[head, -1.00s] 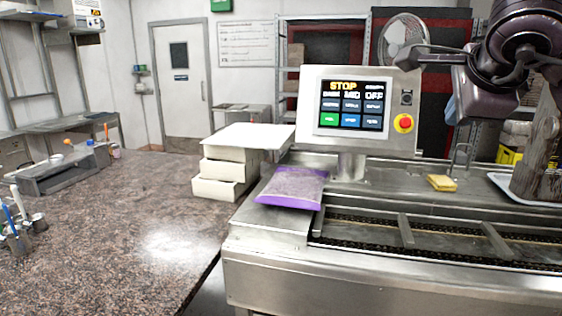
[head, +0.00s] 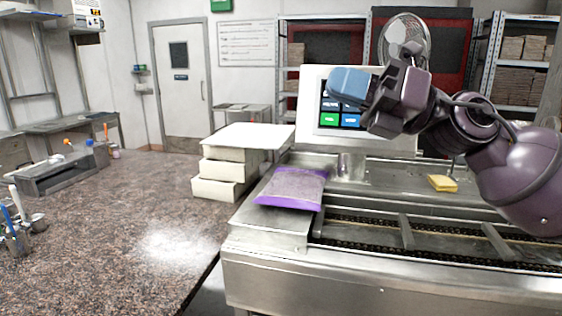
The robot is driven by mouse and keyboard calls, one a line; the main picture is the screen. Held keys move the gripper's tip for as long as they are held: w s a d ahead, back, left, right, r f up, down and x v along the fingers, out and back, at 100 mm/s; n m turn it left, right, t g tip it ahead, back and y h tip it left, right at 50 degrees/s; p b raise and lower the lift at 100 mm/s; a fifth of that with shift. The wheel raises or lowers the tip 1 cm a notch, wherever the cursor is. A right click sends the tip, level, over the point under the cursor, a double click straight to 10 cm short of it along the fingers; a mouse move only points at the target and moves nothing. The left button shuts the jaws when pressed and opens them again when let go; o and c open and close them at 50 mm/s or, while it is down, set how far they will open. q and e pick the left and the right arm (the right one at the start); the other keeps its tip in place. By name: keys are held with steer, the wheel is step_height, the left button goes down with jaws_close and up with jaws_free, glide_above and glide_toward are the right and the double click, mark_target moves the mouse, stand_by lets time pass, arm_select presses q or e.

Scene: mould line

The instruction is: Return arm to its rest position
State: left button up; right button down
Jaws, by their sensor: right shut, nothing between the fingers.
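My right arm reaches in from the right edge in the head view. Its gripper (head: 350,88) is shut and empty, with blue fingertips pointing left. It is in front of the control panel (head: 308,100) and covers much of the panel's screen, leaving some blue buttons and a green one showing. I cannot tell how far the fingertips are from the panel. My left gripper is not in view.
A purple-edged bag (head: 291,186) lies on the left end of the metal conveyor machine (head: 390,275). White boxes (head: 222,178) are stacked left of it. A yellow sponge (head: 442,183) lies on the machine's back ledge.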

steer(key=w+d+f+m+t+h, duration=0.3)
steer(key=d+f+m+t+h, duration=0.15)
steer(key=f+m, duration=0.45)
steer(key=w+d+f+m+t+h, duration=0.35)
steer(key=f+m+t, duration=0.25)
steer(key=m, duration=0.4)
steer(key=w+d+f+m+t+h, duration=0.3)
steer(key=f+m+t, duration=0.3)
steer(key=f+m, duration=0.3)
steer(key=s+d+f+m+h, duration=0.1)
steer(key=f+m+h, duration=0.1)
steer(key=f, duration=0.3)
steer(key=s+d+f+m+g+h, duration=0.1)
steer(key=d+f+m+h, duration=0.1)
steer(key=f+m, duration=0.2)
steer(key=s+d+f+m+g+h, duration=0.1)
steer(key=s+f+m, duration=0.1)
steer(key=f, duration=0.6)
steer(key=shift+d+m+g+h, duration=0.25)
steer(key=shift+m+h, duration=0.15)
steer(key=shift+m, duration=0.3)
steer(key=s+d+f+m+g+h, duration=0.2)
steer(key=s+f+m+g, duration=0.1)
steer(key=s+f, duration=0.8)
steer(key=s+d+f+m+g+h, duration=0.2)
steer(key=s+f+m+g, duration=0.1)
steer(key=s+f, duration=0.9)
steer(key=shift+s+f+m, duration=0.25)
steer(key=shift+s+m, duration=0.15)
steer(key=shift+s, duration=0.15)
